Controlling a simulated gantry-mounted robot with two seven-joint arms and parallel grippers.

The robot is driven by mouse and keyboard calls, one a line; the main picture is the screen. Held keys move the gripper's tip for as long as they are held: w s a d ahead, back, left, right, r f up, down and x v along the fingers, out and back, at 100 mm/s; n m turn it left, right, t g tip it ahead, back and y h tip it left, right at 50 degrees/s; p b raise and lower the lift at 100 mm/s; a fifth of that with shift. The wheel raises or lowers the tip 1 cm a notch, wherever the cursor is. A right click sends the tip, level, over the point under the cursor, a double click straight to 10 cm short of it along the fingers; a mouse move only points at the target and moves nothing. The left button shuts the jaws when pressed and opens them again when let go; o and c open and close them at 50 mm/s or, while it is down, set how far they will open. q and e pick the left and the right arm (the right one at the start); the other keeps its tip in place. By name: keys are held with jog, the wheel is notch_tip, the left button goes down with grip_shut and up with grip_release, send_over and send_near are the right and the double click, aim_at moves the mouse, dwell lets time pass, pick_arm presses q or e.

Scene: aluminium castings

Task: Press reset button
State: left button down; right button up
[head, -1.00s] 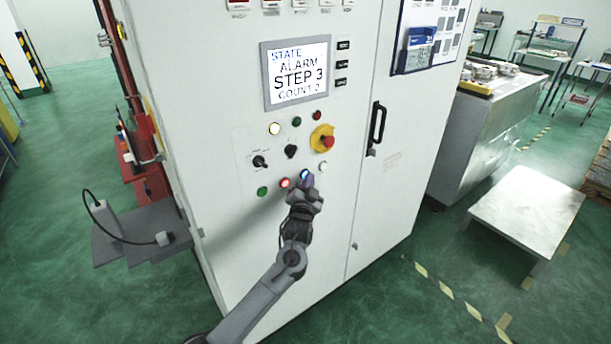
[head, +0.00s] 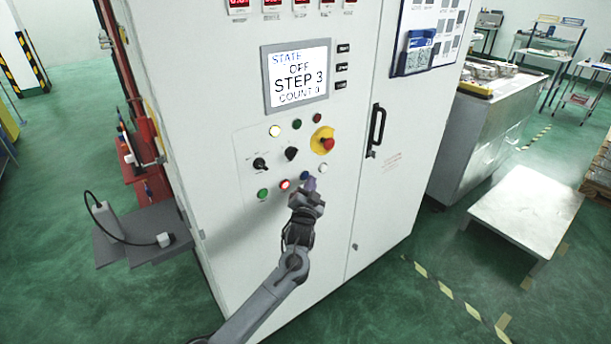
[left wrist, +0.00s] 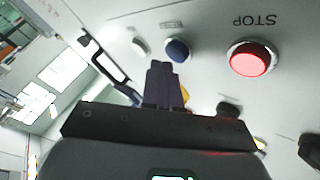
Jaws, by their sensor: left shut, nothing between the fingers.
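A blue button (head: 304,175) sits in the lower row on the white cabinet's panel; it shows unlit in the left wrist view (left wrist: 178,49), its label too small to read. A red button marked STOP (left wrist: 250,60) is beside it, lit in the head view (head: 285,184). A white button (head: 323,167) is on the other side. My left gripper (head: 310,184) is shut and empty, its tips just below and right of the blue button in the head view. Whether they touch the panel I cannot tell. The screen (head: 297,75) reads STATE OFF, STEP 3, COUNT 0. My right gripper is out of view.
A red-and-yellow emergency stop (head: 327,142), a green button (head: 263,194) and two black selector knobs (head: 260,164) share the panel. A black door handle (head: 377,128) projects to the right. A low pale table (head: 527,210) stands on the floor at right.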

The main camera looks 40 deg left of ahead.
pick_arm(q)
jog(key=shift+d, duration=0.2)
jog(key=shift+d, duration=0.1)
jog(key=d+p, duration=0.1)
jog(key=d, duration=0.1)
jog(key=s+d+p, duration=0.1)
jog(key=d, duration=0.1)
jog(key=shift+d, duration=0.4)
dwell(0.6)
